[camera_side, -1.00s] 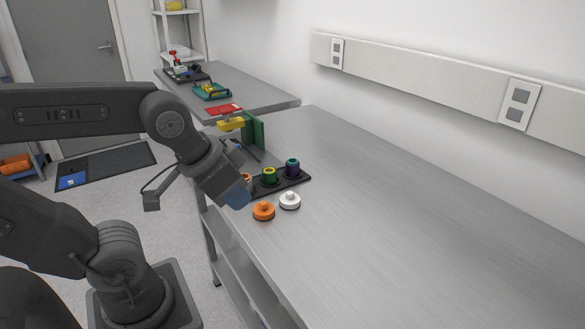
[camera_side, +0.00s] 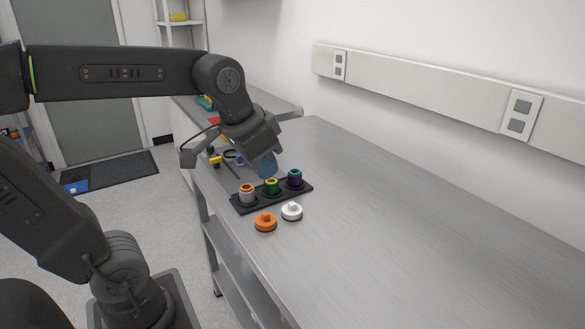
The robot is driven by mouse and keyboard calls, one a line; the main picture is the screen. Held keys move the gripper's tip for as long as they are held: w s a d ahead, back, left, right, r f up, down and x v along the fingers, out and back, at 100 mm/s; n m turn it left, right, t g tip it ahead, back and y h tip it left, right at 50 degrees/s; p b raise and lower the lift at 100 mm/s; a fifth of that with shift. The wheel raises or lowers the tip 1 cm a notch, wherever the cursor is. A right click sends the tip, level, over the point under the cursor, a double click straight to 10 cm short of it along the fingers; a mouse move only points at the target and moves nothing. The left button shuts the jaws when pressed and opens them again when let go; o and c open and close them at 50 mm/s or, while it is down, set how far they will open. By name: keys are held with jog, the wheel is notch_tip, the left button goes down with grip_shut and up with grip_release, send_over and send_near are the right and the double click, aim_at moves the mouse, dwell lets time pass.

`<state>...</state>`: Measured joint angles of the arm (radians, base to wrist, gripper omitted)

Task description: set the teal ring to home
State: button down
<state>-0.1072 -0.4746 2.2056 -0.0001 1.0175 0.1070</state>
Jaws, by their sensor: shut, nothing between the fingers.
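Three upright cylinders stand in a row on a black base plate (camera_side: 240,206). The right one is a dark purple cylinder (camera_side: 295,181) with a teal ring (camera_side: 295,172) at its top. The middle one is a green cylinder (camera_side: 271,188) with a yellow top, and the left one is a grey cylinder (camera_side: 247,196) with an orange top. My gripper (camera_side: 267,170) points down with bluish fingers, shut and empty. It is just above or behind the middle cylinder, left of the teal ring; contact cannot be told.
An orange knobbed disc (camera_side: 265,222) and a white knobbed disc (camera_side: 291,212) lie in front of the plate. Small yellow and black items (camera_side: 216,161) lie behind it at the bench's left edge. The metal bench (camera_side: 420,240) is clear to the right.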

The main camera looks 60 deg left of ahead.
jog(key=w+a+r+g, duration=0.1)
jog(key=w+a+r, duration=0.1)
jog(key=w+a, duration=0.45)
jog(key=g, duration=0.4)
send_over(292, 176)
notch_tip(292, 176, down, 6)
jog(key=shift+a, duration=0.15)
jog(key=shift+f, duration=0.1)
notch_tip(292, 176, down, 14)
